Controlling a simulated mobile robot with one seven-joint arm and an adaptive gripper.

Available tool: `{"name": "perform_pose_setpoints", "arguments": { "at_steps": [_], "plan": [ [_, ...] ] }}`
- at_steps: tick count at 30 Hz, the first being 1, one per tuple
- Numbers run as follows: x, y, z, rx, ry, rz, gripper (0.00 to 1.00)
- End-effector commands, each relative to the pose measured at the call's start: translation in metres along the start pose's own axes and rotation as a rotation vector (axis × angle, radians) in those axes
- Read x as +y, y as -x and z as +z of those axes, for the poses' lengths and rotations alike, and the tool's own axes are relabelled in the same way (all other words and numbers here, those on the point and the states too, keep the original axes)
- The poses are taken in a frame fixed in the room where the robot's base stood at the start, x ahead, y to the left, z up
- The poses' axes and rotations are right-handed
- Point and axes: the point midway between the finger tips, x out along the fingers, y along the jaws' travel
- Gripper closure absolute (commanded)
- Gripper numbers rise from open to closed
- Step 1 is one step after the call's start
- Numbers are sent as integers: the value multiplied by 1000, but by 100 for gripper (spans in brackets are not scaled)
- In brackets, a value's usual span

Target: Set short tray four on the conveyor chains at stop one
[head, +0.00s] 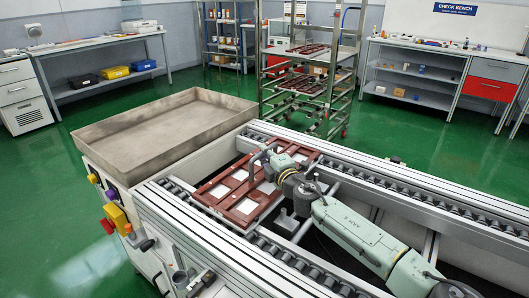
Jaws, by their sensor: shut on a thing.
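A red-brown tray (238,217) with several pale square pockets lies across the near end of the conveyor, between the near chain (290,258) and the far chain (395,183). My gripper (264,160) is at the tray's middle and far part, shut on it. My arm reaches in from the lower right and hides part of the tray. I cannot tell whether the tray rests fully on both chains or is slightly above them. No label for the tray number or the stop is readable.
A large empty grey metal basin (150,135) stands left of the conveyor end. A control box with a yellow-and-red button (112,217) is on the end face. A wheeled rack (305,75) holds more red-brown trays behind. The conveyor right of the tray is open beneath my arm.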

Motion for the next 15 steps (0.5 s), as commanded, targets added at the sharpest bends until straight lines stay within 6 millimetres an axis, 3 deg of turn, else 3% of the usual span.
{"name": "perform_pose_setpoints", "arguments": {
  "at_steps": [4,5,15],
  "plan": [
    [0,0,0,0,1,2,100],
    [-1,0,0,0,0,0,88],
    [-1,0,0,0,0,0,68]
  ]
}}
